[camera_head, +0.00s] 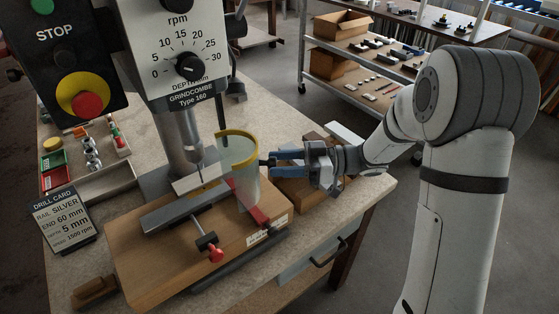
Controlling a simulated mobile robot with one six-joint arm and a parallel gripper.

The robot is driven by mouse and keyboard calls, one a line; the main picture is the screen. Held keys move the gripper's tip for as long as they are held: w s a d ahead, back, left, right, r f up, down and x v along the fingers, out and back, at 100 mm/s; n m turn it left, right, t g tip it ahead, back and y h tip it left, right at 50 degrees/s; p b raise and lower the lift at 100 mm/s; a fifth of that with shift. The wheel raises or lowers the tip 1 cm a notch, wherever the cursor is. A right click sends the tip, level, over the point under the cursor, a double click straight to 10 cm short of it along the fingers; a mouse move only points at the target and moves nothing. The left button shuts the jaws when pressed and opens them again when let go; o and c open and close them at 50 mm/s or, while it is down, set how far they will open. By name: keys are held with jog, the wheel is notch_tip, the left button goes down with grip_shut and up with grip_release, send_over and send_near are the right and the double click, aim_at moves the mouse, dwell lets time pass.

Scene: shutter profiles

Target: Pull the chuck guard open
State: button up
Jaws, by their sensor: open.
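The chuck guard (247,178) is a clear curved shield with a yellow top rim. It stands at the right side of the drill's chuck and bit (200,170), above the wooden base board. My gripper (270,159) is open, with its blue-grey fingers pointing left at the guard's right edge, just below the yellow rim. I cannot tell whether the fingers touch the guard or have its edge between them. My arm comes in from the right.
The drill press head (177,50) rises at the upper left, beside a stop-button box (70,60). A red-handled clamp (210,248) and a pale profile (196,180) lie on the board (150,255). A drill card (65,222) stands left.

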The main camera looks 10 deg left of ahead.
jog(key=shift+x, duration=0.85)
jog(key=shift+c, duration=0.5)
grip_shut()
